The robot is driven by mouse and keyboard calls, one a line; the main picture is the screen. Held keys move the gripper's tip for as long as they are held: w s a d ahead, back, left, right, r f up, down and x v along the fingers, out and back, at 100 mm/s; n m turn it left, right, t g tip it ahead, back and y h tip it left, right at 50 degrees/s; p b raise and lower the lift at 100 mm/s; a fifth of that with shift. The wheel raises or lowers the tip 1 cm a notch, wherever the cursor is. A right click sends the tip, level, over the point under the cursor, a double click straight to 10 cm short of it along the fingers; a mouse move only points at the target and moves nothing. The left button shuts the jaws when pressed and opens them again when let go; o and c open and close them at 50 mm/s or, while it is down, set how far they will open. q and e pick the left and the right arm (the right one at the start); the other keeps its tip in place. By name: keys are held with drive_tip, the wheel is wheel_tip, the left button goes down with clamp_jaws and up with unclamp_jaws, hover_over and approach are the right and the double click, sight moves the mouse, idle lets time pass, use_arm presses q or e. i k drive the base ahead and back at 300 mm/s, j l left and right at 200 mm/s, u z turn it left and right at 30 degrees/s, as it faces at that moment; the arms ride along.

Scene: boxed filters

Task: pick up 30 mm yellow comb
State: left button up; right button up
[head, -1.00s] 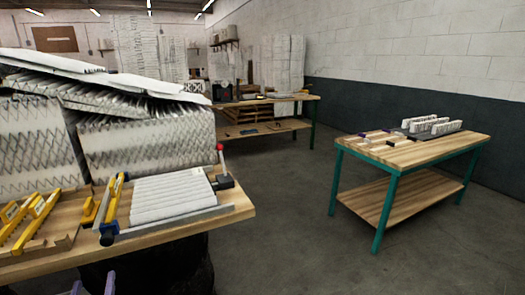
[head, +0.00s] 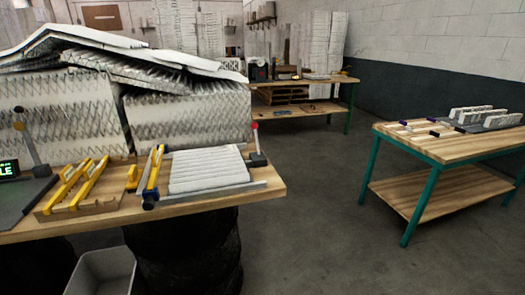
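Two long yellow combs lie slanted side by side on a wooden rack (head: 82,207) at the left of the near workbench (head: 262,200): a left comb (head: 63,190) and a right comb (head: 90,183). A small yellow piece (head: 131,178) stands just right of them. Another long yellow tool (head: 154,172) with dark and blue parts lies beside the pleated white filter (head: 207,170). No size marking is readable, so I cannot tell which comb is the 30 mm one. Neither of my grippers is in view.
Large pleated filter packs (head: 188,118) are stacked behind the combs. A dark device with a green display (head: 9,168) is at the left edge. A grey bin (head: 103,272) is below the bench. Open floor (head: 320,220) lies between it and the green-legged table (head: 425,150).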

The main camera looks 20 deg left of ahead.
sight(156, 156)
drive_tip(key=u, duration=1.6)
drive_tip(key=i+j+z, duration=0.45)
drive_tip(key=j+z, duration=0.2)
drive_tip(key=i+j+z, duration=0.15)
drive_tip(key=j+z, duration=0.15)
drive_tip(key=j, duration=0.2)
